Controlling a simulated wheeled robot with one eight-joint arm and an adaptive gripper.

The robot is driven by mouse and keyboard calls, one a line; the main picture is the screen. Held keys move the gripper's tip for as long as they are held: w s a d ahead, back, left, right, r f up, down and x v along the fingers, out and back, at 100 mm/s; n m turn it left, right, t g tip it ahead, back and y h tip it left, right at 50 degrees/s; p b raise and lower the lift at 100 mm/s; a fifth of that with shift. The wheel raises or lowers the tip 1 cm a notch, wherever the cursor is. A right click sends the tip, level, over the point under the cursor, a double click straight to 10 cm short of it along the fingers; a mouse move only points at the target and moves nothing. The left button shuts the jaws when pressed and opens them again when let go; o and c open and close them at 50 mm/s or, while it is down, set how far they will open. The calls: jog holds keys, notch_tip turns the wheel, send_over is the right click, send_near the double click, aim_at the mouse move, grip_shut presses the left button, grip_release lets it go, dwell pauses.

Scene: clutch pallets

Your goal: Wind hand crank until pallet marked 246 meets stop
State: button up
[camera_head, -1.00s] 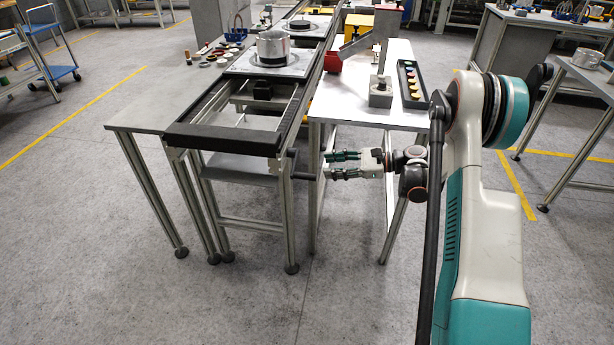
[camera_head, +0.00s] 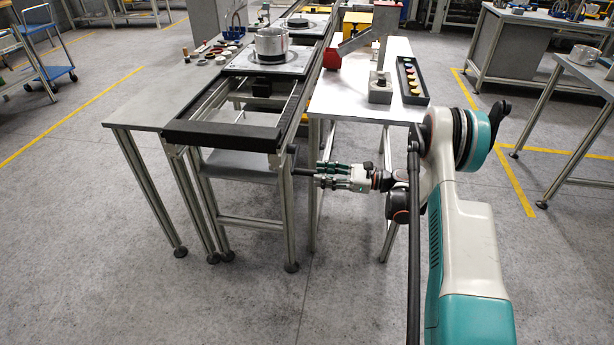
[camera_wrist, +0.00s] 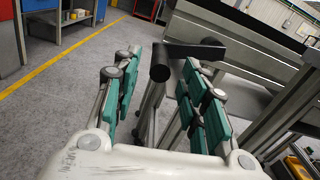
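The hand crank (camera_head: 303,172) sticks out from the right side of the conveyor frame's near end. In the wrist view its black grip (camera_wrist: 160,73) points at the camera, between the two green-padded fingers. My gripper (camera_head: 318,176) is open at the crank, with gaps showing between fingers and grip (camera_wrist: 162,62). A light pallet plate (camera_head: 238,67) lies on the rails and carries a metal pot (camera_head: 271,46). A second pallet (camera_head: 300,25) lies farther back. I cannot read 246 on either. I cannot make out the stop for certain; a black bar (camera_head: 222,135) crosses the near end.
A grey table (camera_head: 145,110) stands left of the conveyor, with small parts at its back. On the right a white table (camera_head: 345,100) holds a grey block with a post (camera_head: 380,90) and a tray of coloured buttons (camera_head: 411,82). The near floor is clear.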

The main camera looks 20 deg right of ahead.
aim_at(294, 171)
jog(key=b+x, duration=0.1)
jog(key=x, duration=0.4)
jog(key=shift+w+a, duration=0.15)
jog(key=shift+a, duration=0.15)
jog(key=shift+c, duration=0.4)
grip_shut()
